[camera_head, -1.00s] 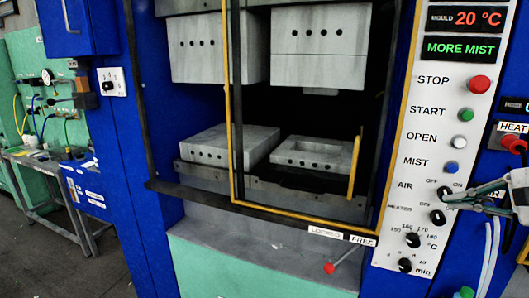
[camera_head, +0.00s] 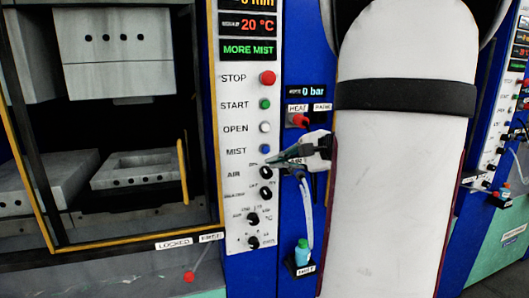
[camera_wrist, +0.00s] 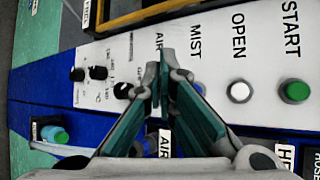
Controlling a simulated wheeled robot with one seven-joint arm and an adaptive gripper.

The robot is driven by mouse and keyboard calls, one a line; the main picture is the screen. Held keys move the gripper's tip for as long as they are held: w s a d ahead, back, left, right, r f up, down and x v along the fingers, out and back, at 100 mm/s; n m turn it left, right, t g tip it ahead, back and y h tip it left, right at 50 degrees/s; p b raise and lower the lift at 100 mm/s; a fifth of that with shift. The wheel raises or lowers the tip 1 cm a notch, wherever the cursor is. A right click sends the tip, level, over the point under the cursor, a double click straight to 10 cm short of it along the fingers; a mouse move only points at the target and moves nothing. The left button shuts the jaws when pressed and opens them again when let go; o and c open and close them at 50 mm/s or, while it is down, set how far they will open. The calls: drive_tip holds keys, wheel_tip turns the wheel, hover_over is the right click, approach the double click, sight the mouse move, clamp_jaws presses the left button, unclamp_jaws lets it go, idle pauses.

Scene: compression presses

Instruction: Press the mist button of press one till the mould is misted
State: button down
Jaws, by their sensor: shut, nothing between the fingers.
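The blue mist button (camera_head: 265,149) sits beside the MIST label on press one's white control panel (camera_head: 232,180), below the white OPEN button. In the wrist view the shut fingers (camera_wrist: 165,70) lie over the panel between the AIR and MIST labels and largely hide the mist button. The grey lower mould (camera_head: 135,170) lies in the open press, with an upper block above it.
The red STOP (camera_head: 268,78) and green START (camera_head: 265,104) buttons are above. The AIR knob (camera_head: 265,172) is close beneath my fingers. A red heat-side knob (camera_head: 300,120) and a blue-green bottle (camera_head: 302,252) are to the right. My white arm covers the middle right.

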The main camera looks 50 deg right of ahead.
sight(268, 151)
drive_tip(key=shift+w+d+b, duration=0.2)
drive_tip(key=shift+w+d, duration=0.35)
drive_tip(key=shift+w, duration=0.35)
drive_tip(key=shift+w+d+b, duration=0.2)
drive_tip(key=shift+w+d, duration=0.4)
drive_tip(key=shift+w, duration=0.35)
drive_tip(key=shift+w+d+b, duration=0.2)
drive_tip(key=shift+w+d, duration=0.35)
drive_tip(key=shift+w, duration=0.35)
drive_tip(key=shift+w, duration=0.15)
drive_tip(key=shift+w+d, duration=0.2)
drive_tip(key=shift+w+d+b, duration=0.25)
drive_tip(key=shift+w+b, duration=0.1)
drive_tip(key=shift+w, duration=0.1)
drive_tip(key=shift+s, duration=0.15)
idle(0.4)
drive_tip(key=shift+s+a, duration=0.45)
drive_tip(key=shift+s, duration=0.25)
drive_tip(key=shift+s+a, duration=0.45)
drive_tip(key=shift+s, duration=0.25)
drive_tip(key=shift+s+a, duration=0.45)
drive_tip(key=shift+s, duration=0.25)
drive_tip(key=shift+s+a, duration=0.45)
drive_tip(key=shift+s, duration=0.25)
